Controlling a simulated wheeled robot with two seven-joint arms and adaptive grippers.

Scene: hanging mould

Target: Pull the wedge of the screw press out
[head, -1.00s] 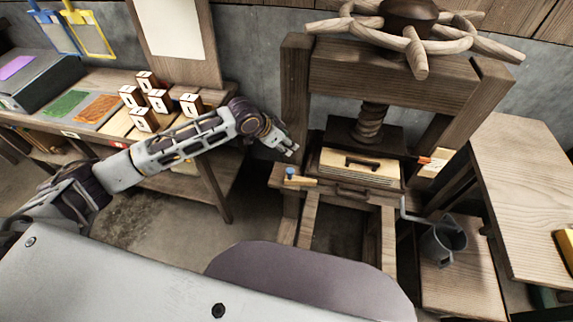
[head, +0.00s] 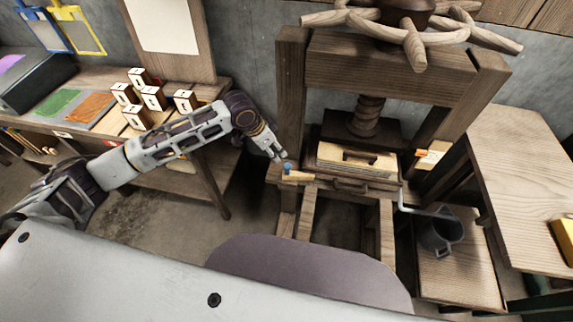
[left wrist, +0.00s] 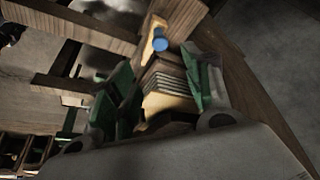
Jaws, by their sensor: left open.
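The screw press (head: 395,75) stands in the middle of the head view. A pale wooden piece, apparently the wedge (head: 300,177), lies at the left front of its bed with a blue knob (head: 287,168) at its left end. My left gripper (head: 279,157) is just above and left of that knob, with nothing seen in it. In the left wrist view, the green fingers of my left gripper (left wrist: 158,62) are spread apart. The blue knob (left wrist: 160,41) shows just beyond the fingertips. I cannot tell whether a finger touches it. My right gripper is out of view.
A layered pale block with a dark handle (head: 358,158) sits under the screw. An orange-tipped pale piece (head: 432,154) is at the press's right side. Numbered wooden blocks (head: 152,97) stand on the left bench.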

